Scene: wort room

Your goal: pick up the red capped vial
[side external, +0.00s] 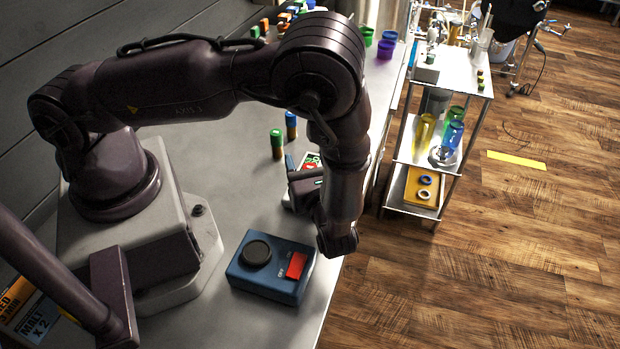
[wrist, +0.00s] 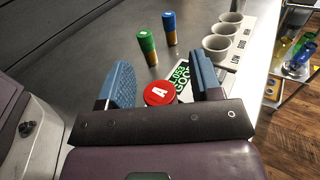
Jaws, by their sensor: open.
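The red capped vial (wrist: 158,94) shows in the wrist view as a round red cap with a white letter A, seen from above. Its body is hidden below the cap and behind my gripper's housing. My gripper (wrist: 163,68) is open, with one blue finger on the left of the cap and one on the right. Gaps show between the cap and both fingers. In the side view, a small red patch (side external: 310,166) that may be the cap shows beside my gripper; my wrist hides most of that spot.
A green capped vial (wrist: 147,46) and a blue capped vial (wrist: 169,29) stand beyond the fingers. Cups (wrist: 220,47) stand on a labelled strip at right, near a green-printed card (wrist: 182,78). A blue switch box (side external: 271,268) sits near the table edge. A cart (side external: 425,160) stands beyond.

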